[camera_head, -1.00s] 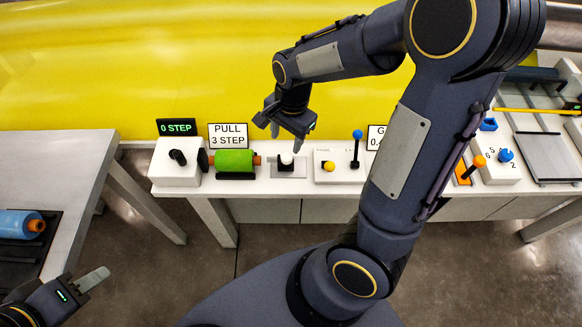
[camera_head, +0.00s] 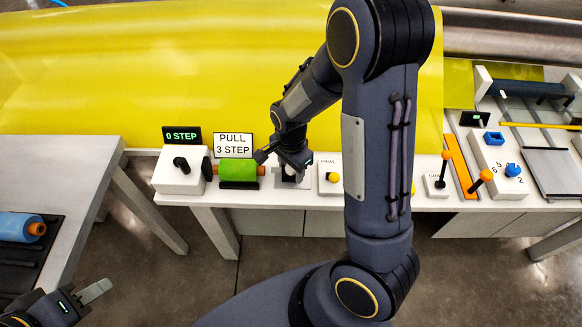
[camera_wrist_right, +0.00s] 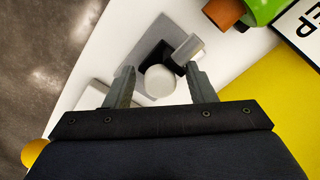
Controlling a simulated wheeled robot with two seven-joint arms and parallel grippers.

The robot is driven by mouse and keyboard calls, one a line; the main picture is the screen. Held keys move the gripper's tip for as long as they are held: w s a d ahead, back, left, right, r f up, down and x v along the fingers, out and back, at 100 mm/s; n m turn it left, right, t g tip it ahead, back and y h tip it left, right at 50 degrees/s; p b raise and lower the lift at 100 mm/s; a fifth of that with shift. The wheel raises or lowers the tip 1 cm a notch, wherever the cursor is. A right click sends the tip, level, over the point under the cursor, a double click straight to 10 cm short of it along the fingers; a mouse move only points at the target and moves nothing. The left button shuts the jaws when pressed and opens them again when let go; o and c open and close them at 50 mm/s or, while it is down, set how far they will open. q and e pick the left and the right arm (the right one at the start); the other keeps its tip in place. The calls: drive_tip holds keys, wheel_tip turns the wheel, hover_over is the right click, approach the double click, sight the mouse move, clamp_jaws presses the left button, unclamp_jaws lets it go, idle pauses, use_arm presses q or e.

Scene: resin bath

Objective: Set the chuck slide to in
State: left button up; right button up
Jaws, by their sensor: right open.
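The chuck slide shows in the right wrist view as a round white knob (camera_wrist_right: 160,81) by a black block on a grey plate (camera_wrist_right: 178,32). In the head view its grey plate (camera_head: 289,183) lies on the bench, right of the green roll, with the knob largely hidden behind my gripper. My right gripper (camera_head: 287,166) is open and low over the slide. In the wrist view its fingers stand on either side of the knob; I cannot tell whether they touch it. My left gripper (camera_head: 85,297) is at the lower left, away from the bench, with one pale finger clear.
The green roll (camera_head: 237,169) sits just left of the slide. A white box with a black knob (camera_head: 180,176) and signs stand further left. A white panel with a yellow knob (camera_head: 333,177) is close on the right. My right arm hides part of the bench.

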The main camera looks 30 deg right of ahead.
clamp_jaws()
drive_tip(key=shift+w+a, duration=0.55)
drive_tip(key=shift+a, duration=0.3)
drive_tip(key=shift+w+a, duration=0.5)
drive_tip(key=shift+a, duration=0.35)
drive_tip(key=shift+c, duration=2.3)
unclamp_jaws()
drive_tip(key=o, duration=0.5)
drive_tip(key=shift+c, duration=0.2)
